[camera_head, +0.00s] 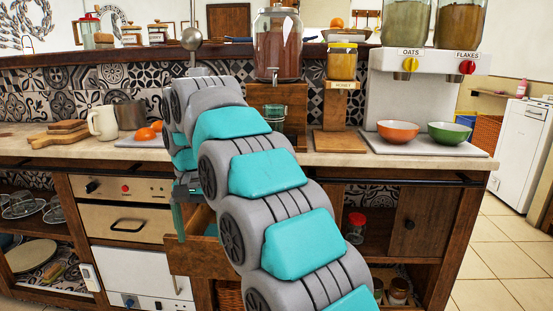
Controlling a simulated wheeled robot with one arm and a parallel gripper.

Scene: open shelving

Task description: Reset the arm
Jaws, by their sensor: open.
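My grey and teal arm rises from the bottom right across the middle of the view and bends over at the top. My gripper (184,205) hangs at the arm's far end, pointing down in front of the counter edge. It is open, with nothing seen between its fingers; part of it is hidden behind my arm. It hangs over or close to a wooden drawer (190,260) that stands pulled out below the counter. My arm hides much of the drawer's inside.
The counter (330,158) holds a mug (103,123), cutting boards (60,136), a drink dispenser (277,45), a cereal dispenser (414,90), an orange bowl (398,131) and a green bowl (449,132). An oven (125,188) is at left. Open floor (495,260) lies at right.

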